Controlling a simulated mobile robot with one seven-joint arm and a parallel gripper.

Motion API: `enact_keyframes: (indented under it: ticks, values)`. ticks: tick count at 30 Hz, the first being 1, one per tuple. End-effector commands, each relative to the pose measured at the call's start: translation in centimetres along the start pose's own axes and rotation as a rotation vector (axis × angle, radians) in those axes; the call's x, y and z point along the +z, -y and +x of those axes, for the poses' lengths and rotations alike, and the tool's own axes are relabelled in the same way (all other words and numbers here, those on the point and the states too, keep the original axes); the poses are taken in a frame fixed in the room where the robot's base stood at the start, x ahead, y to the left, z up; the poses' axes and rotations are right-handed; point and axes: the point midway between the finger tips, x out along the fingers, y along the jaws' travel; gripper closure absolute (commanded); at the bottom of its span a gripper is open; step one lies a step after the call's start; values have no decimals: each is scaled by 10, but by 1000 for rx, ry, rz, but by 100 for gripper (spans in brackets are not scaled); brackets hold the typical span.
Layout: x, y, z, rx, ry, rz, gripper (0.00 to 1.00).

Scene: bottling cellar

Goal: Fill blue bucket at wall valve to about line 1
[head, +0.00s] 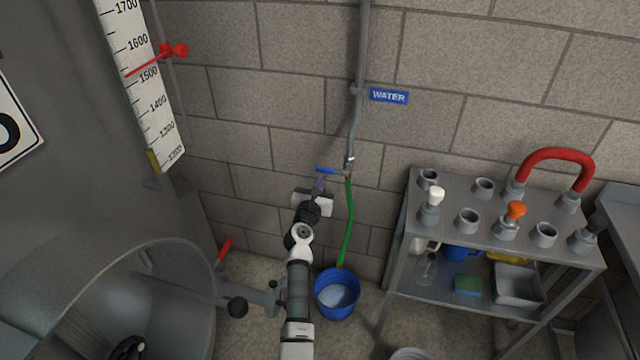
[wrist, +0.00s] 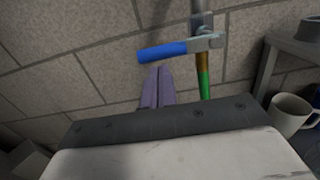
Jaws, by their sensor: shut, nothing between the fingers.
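The blue bucket (head: 324,306) stands upright on the floor below the wall valve. A pale, light-blue surface shows inside it; I cannot make out any line marks. A green hose (head: 350,225) runs from the valve down to the bucket's rim. The valve's blue lever (head: 326,170) points left, across the pipe; it also shows in the wrist view (wrist: 163,52). My gripper (head: 319,184) is shut and empty, just below the lever. In the wrist view its closed fingers (wrist: 157,84) point up towards the lever, and I cannot tell whether they touch it.
A blue WATER sign (head: 388,96) hangs beside the pipe. A metal rack (head: 445,190) with fittings and a red curved hose (head: 556,155) stands at the right. A large steel tank (head: 70,190) with a scale (head: 140,80) and an open round hatch fills the left.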

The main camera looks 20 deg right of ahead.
Motion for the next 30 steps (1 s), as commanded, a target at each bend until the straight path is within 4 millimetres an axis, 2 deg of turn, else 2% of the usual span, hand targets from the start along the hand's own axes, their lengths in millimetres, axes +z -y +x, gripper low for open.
enact_keyframes:
  ticks: [5, 12, 17, 30]
  values:
    - [3, -2, 0, 0, 1, 25, 100]
    - [28, -6, 1, -14, 4, 325, 100]
    - [37, -4, 2, -21, 4, 478, 100]
    - [35, -4, 2, -23, 3, 499, 100]
